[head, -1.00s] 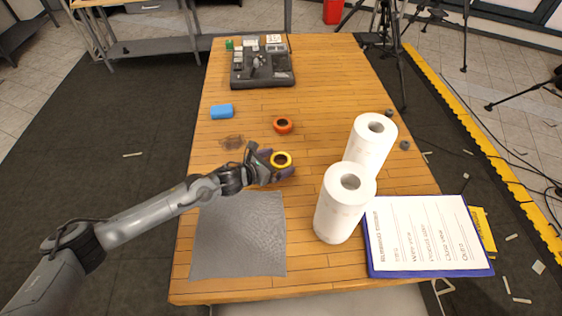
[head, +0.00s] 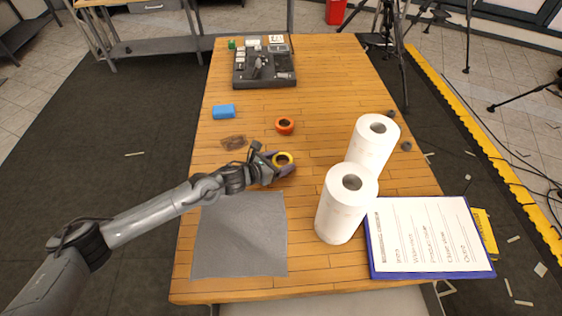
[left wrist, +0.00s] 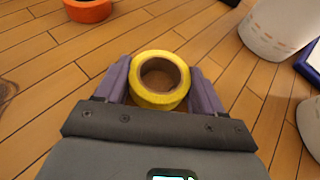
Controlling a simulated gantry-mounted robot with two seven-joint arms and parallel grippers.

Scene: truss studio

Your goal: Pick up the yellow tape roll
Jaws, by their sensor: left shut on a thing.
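The yellow tape roll (head: 283,159) is near the middle of the wooden table, between the fingers of my left gripper (head: 281,164). In the left wrist view the yellow tape roll (left wrist: 160,80) sits with its round hole facing up, and the purple fingers of my left gripper (left wrist: 163,92) press on its two sides. The gripper is shut on the roll. I cannot tell whether the roll touches the table. My right gripper is not in view.
An orange tape roll (head: 284,126) lies just behind. Two white paper rolls (head: 374,145) (head: 345,205) stand to the right, by a clipboard (head: 428,235). A blue block (head: 224,111), a grey cloth (head: 240,235) and a black tray of items (head: 264,68) are also on the table.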

